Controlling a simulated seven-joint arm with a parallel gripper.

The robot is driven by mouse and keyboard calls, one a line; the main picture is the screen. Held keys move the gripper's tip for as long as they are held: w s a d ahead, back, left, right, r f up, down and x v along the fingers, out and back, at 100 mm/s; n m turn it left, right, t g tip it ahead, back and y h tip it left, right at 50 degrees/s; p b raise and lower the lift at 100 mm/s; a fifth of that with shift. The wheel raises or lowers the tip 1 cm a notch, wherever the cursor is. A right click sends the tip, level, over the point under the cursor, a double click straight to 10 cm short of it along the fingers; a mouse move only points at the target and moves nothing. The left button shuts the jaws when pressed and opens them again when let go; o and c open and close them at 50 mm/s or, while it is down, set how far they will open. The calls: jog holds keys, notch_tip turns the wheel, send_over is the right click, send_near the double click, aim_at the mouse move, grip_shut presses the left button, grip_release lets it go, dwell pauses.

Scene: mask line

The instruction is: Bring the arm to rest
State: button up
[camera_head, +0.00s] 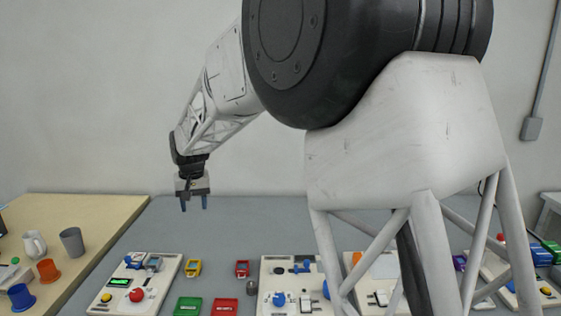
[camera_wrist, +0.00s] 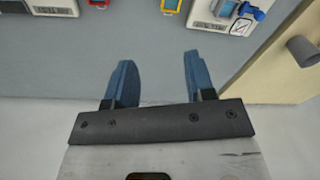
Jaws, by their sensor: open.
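My gripper (camera_head: 194,204) hangs from the end of my white arm, pointing down, in the left half of the head view. Its two blue fingers are apart with nothing between them. It is high above the far part of the grey table (camera_head: 240,220) and touches nothing. In the wrist view my gripper (camera_wrist: 156,75) shows two spread blue fingers over bare grey table top. My large arm links cover the right middle of the head view and hide part of the table there.
Along the front stand a left panel (camera_head: 137,283) with a red button, a middle panel (camera_head: 290,285), yellow (camera_head: 193,268) and red (camera_head: 242,269) small items, and green (camera_head: 187,306) and red (camera_head: 225,307) trays. A wooden table (camera_head: 95,210) with cups is at left. The back strip is clear.

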jog(key=s+d+r+m, duration=0.1)
jog(key=s+d+r, duration=0.1)
jog(key=s+d, duration=0.5)
jog(key=s+d+r+t, duration=0.1)
jog(key=s+d+r, duration=0.25)
jog(key=d, duration=0.75)
jog(key=s+d+r+m, duration=0.1)
jog(key=s+d+r, duration=0.1)
jog(key=s+d, duration=0.6)
jog(key=s+d+f+m, duration=0.1)
jog(key=s+d+f, duration=0.2)
jog(key=s+d, duration=0.6)
jog(key=s+d+f+m+t, duration=0.1)
jog(key=s+d+f, duration=0.2)
jog(key=s+d, duration=0.6)
jog(key=s, duration=0.6)
jog(key=shift+f+h, duration=0.4)
